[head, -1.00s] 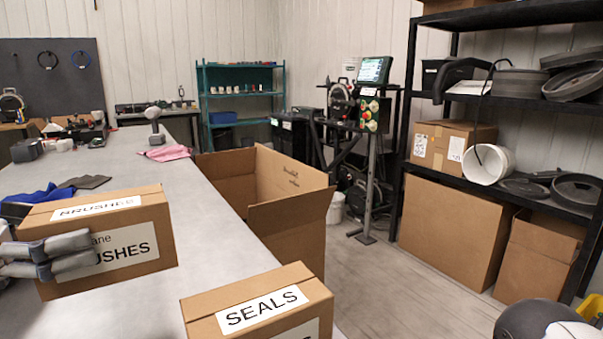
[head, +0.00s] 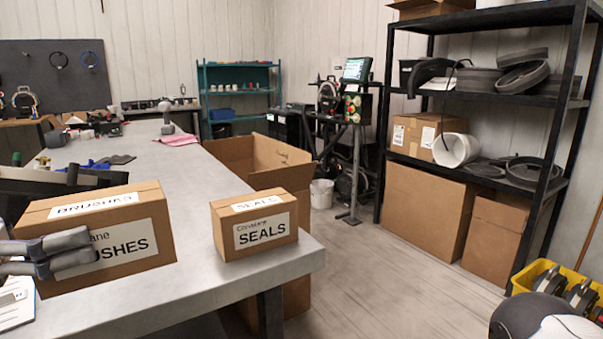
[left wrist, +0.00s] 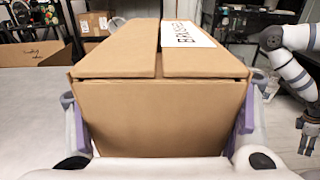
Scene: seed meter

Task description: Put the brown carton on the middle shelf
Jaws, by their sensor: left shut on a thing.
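In the left wrist view the carton (left wrist: 160,112) fills the middle, between the two fingers. The black rack (head: 478,178) stands at the right. Its middle boards bear a carton, a white bucket, dark round pans and dark bins. My right arm (left wrist: 290,75) shows at the right of the left wrist view; its jaws are unclear.
A smaller SEALS carton (head: 255,228) stands on the grey worktable (head: 200,275) near its corner. A large open cardboard box (head: 262,165) stands beyond the table. A yellow crate (head: 535,272) is on the floor at right. Floor (head: 400,265) between table and rack is clear.

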